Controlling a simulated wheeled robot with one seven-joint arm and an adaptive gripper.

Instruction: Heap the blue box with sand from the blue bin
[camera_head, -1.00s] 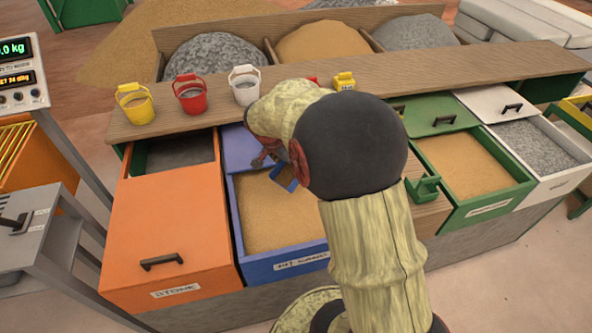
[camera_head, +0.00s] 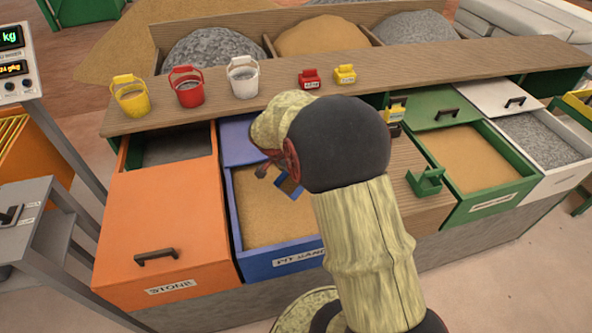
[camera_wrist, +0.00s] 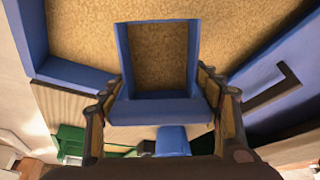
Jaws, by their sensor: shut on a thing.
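The blue box (camera_head: 288,188) is a small open box, tilted over the sand in the blue bin (camera_head: 284,262), a drawer labelled "PIT SAND". My gripper (camera_head: 275,168) is shut on the box. In the wrist view my gripper's fingers (camera_wrist: 162,118) grip the box's side walls, and the box (camera_wrist: 155,109) fills the middle. Sand shows within its walls, but I cannot tell whether it lies inside or how full the box is. The bin's sand (camera_head: 262,215) is broad and mostly level. My arm hides the bin's right part.
An orange drawer labelled "STONE" (camera_head: 165,225) stands left of the bin. A green sand drawer (camera_head: 475,205) and a white gravel drawer (camera_head: 570,172) are at the right. A green box (camera_head: 425,182) rests on the wooden counter. Several buckets and small boxes line the shelf (camera_head: 215,110) behind.

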